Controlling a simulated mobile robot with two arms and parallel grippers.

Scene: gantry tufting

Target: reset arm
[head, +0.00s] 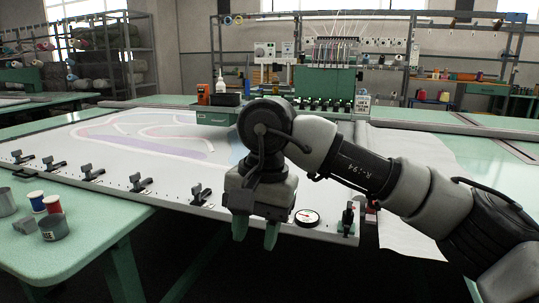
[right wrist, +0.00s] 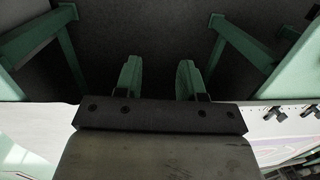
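My right gripper (head: 255,232) hangs in front of the near edge of the tufting frame, fingers pointing down. In the right wrist view its two green fingers (right wrist: 158,80) stand apart with nothing between them, over dark floor. My right arm reaches in from the right of the head view. My left arm and gripper are not in view.
The white tufting frame (head: 60,143) has several clamps along its near rail and a round dial (head: 307,217). A green side table (head: 75,258) at the left holds spools (head: 37,202) and cups (head: 53,227). A green tufting machine (head: 325,84) stands behind.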

